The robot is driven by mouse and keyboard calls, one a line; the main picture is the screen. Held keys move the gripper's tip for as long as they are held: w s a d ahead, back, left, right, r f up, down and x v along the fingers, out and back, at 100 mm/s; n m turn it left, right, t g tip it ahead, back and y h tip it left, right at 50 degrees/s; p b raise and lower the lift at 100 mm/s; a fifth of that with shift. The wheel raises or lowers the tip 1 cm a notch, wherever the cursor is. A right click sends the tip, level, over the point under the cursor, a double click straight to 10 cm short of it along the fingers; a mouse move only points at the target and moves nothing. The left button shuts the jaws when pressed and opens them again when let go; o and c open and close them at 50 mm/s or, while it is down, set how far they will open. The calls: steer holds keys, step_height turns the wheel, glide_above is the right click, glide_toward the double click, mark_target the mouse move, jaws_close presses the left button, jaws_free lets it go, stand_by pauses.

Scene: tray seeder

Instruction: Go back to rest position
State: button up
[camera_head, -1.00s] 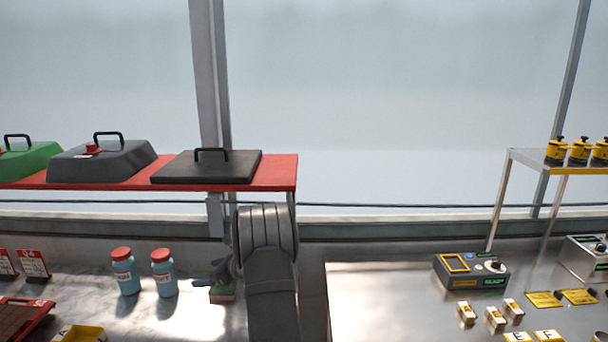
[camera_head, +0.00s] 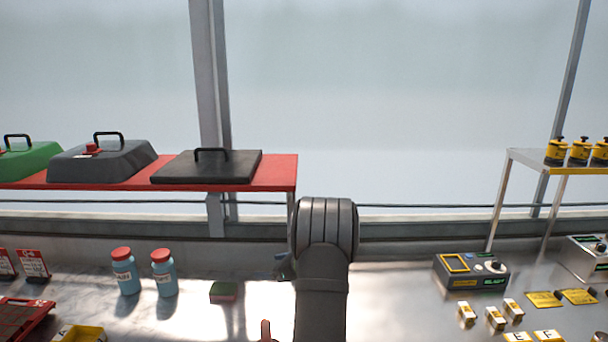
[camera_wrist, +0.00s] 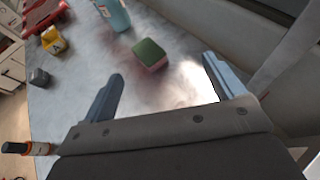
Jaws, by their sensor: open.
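My gripper (camera_wrist: 163,88) shows in the wrist view with its two fingers spread wide and nothing between them. A small block with a green top and a reddish lower part (camera_wrist: 150,55) lies on the metal table beyond the fingertips, apart from them. The same block shows in the head view (camera_head: 223,291), left of my arm. In the head view my arm rises at the middle and hides most of my gripper.
Two blue bottles with red lids (camera_head: 126,272) stand left of the block. A red shelf (camera_head: 280,172) carries dark and green lidded covers. At right are a grey control box (camera_head: 471,271), small yellow-white blocks (camera_head: 495,318) and a metal rack (camera_head: 522,156). Table around the block is clear.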

steer(key=s+d+m+t+h, duration=0.1)
steer(key=s+d+m+t, duration=0.1)
steer(key=d, duration=1.4)
steer(key=shift+d+r, duration=0.25)
steer(key=shift+r, duration=0.1)
steer(key=shift+s, duration=0.1)
